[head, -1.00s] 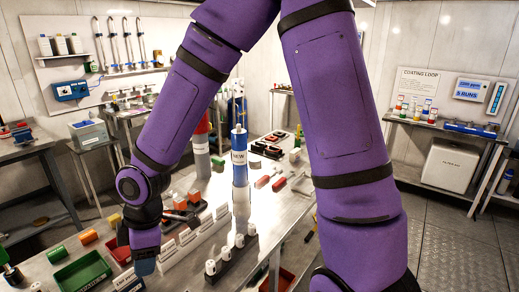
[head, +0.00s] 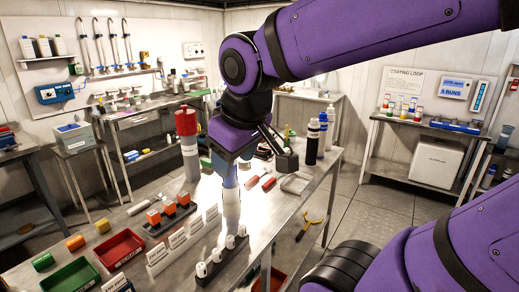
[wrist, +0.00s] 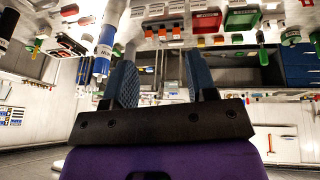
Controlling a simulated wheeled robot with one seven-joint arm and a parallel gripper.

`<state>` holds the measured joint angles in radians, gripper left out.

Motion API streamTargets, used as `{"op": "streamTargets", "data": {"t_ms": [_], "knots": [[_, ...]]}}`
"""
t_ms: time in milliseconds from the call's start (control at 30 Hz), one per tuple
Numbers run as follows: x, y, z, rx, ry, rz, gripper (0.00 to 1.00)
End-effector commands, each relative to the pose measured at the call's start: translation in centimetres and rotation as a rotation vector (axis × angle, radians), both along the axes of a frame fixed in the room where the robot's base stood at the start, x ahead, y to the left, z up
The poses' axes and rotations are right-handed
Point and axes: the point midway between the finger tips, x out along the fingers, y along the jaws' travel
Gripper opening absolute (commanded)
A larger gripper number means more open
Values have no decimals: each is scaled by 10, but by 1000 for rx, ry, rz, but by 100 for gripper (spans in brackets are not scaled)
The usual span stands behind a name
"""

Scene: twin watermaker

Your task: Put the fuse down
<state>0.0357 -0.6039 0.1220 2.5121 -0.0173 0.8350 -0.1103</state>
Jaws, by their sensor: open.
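I cannot tell for sure which item is the fuse. Small white cylinders (head: 216,258) stand in a black rack near the front of the steel table (head: 262,247), and orange-topped pieces (head: 168,207) stand in another black holder behind them. My gripper (wrist: 160,78) is open in the wrist view, its two blue-grey fingers apart with nothing seen held between them. In the head view my wrist is above the middle of the table, near a tall blue-and-white cylinder (head: 231,208). My fingertips are not clear there.
A red tray (head: 118,250) and a green tray (head: 76,277) lie at the table's left front. White labelled cards (head: 178,240) stand in a row. A red-topped grey cylinder (head: 187,140) and dark bottles (head: 312,142) rise from the table. The floor to the right (head: 362,215) is clear.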

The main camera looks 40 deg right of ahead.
Motion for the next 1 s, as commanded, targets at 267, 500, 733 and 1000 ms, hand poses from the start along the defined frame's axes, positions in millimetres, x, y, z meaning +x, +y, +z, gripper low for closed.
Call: {"op": "streamTargets", "data": {"t_ms": [267, 500, 733, 1000], "knots": [[-39, -21, 19, 124, -63, -155, 52], [-43, -22, 21, 139, -67, -171, 52], [-42, -22, 20, 138, -67, -170, 52], [-42, -22, 20, 136, -67, -169, 52]]}}
